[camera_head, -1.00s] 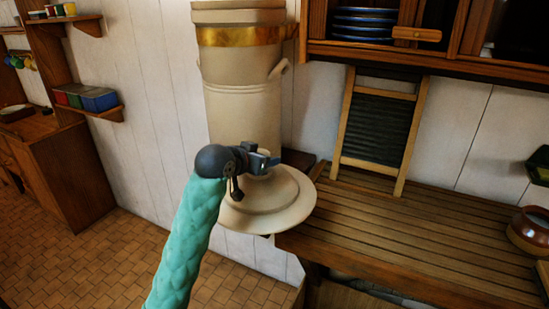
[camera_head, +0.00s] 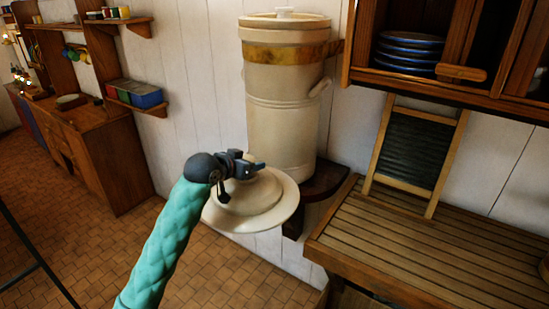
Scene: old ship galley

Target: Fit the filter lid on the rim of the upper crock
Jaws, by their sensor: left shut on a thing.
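The filter lid (camera_head: 276,212) is a cream, round, wide-brimmed disc with a raised middle. My left gripper (camera_head: 250,165) is shut on it from above, with the fingers hiding its top. The lid is in the air, in front of and below the crock, apart from it as far as I can see. The upper crock (camera_head: 287,42) is the top part of a tall cream stoneware filter with a brass band. Its rim shows near the top edge of the picture, with a small white piece in the middle. My right gripper is out of view.
The crock stands on a dark wooden wall bracket (camera_head: 326,183). A slatted wooden counter (camera_head: 400,248) with a washboard (camera_head: 416,150) is at right. A wall cupboard (camera_head: 455,100) with blue plates hangs close to the crock's right. Open floor lies at left.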

